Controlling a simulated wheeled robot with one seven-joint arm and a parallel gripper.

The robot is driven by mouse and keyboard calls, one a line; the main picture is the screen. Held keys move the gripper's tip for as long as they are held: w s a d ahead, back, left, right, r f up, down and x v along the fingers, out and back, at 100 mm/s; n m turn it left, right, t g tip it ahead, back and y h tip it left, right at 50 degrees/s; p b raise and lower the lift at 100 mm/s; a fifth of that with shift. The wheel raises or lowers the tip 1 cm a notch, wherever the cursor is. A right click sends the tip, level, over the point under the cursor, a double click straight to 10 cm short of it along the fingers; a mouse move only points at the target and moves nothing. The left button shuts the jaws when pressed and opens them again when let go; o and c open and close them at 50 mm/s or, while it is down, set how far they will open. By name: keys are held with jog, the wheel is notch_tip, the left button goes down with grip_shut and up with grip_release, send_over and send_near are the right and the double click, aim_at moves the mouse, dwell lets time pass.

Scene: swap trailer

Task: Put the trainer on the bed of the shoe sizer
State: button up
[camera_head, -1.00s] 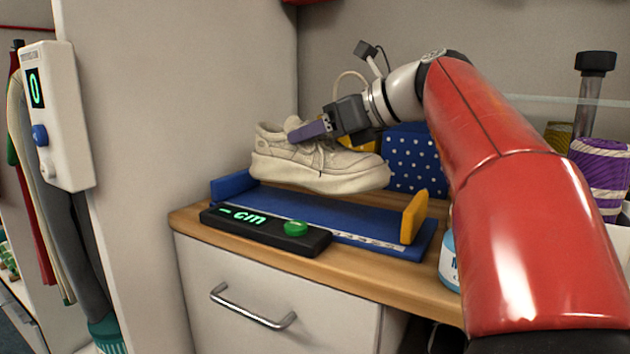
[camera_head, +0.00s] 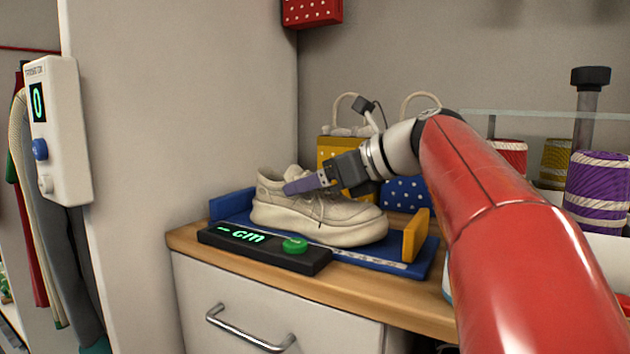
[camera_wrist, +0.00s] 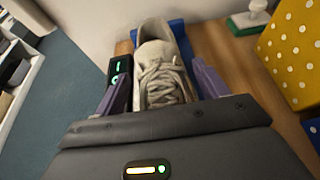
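The cream trainer (camera_head: 318,219) is over the blue bed of the shoe sizer (camera_head: 377,260), between the blue heel stop at left and the yellow slider (camera_head: 415,235) at right. Its sole appears at or very near the bed; I cannot tell if it touches. My gripper (camera_head: 303,186) is at the trainer's upper, with a purple finger against its near side. In the wrist view the two purple fingers (camera_wrist: 160,92) stand on either side of the laced trainer (camera_wrist: 159,65), closed on it. The sizer's black display (camera_head: 262,248) reads "– cm" and has a green button.
The sizer stands on a wooden counter (camera_head: 190,240) above a drawer. Behind are a yellow dotted bag (camera_head: 335,150) and a blue dotted bag (camera_head: 405,193). Thread spools (camera_head: 597,190) stand at right. A wall panel at left carries a box (camera_head: 62,130) showing 0.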

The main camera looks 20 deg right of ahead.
jog(key=p+v, duration=0.1)
jog(key=v, duration=1.1)
jog(key=shift+p, duration=0.4)
